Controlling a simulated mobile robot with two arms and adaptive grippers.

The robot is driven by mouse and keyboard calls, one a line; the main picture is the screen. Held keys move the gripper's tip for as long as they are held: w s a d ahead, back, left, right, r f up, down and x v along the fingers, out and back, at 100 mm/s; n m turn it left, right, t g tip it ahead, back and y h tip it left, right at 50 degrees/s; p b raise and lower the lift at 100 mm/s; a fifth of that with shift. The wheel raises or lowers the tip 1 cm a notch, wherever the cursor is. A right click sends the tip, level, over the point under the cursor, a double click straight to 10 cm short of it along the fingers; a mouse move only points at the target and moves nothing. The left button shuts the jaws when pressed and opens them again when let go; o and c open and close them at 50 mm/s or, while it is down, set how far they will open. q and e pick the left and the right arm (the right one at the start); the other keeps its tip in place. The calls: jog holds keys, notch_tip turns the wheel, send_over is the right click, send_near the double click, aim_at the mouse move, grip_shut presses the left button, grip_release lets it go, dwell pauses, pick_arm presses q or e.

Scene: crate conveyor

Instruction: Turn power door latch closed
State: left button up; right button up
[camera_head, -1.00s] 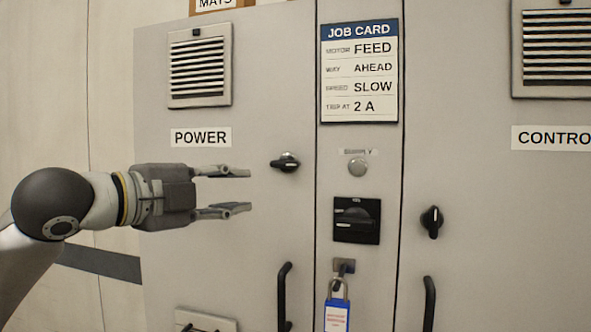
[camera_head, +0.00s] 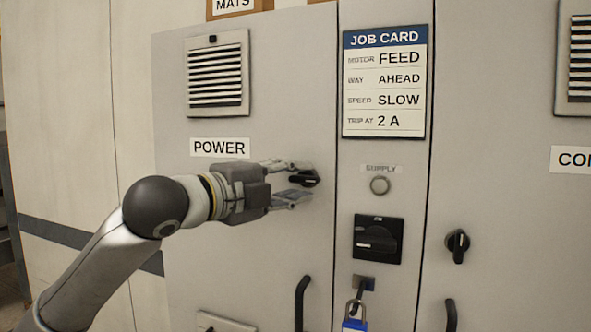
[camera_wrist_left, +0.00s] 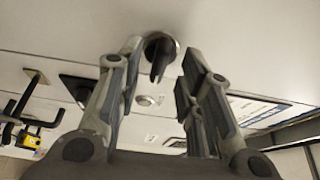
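The power door latch (camera_head: 306,178) is a small black knob on the grey door under the POWER label (camera_head: 219,147). In the head view its lever lies roughly level. My left gripper (camera_head: 300,180) is open at the latch, one finger above and one below it. In the left wrist view the latch (camera_wrist_left: 159,60) stands between the spread fingertips of my left gripper (camera_wrist_left: 160,65), with gaps on both sides. I cannot tell if a finger touches it. My right gripper is not in view.
Right of the power door are a job card (camera_head: 385,82), a round supply button (camera_head: 380,186), a black rotary switch (camera_head: 377,239) and a blue padlock (camera_head: 355,322). A black door handle (camera_head: 301,303) stands below the latch. Another latch (camera_head: 457,246) is on the right door.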

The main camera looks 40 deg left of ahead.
pick_arm(q)
jog(key=shift+w+d, duration=0.1)
jog(key=shift+w, duration=0.5)
grip_shut()
jog(key=shift+f, duration=0.1)
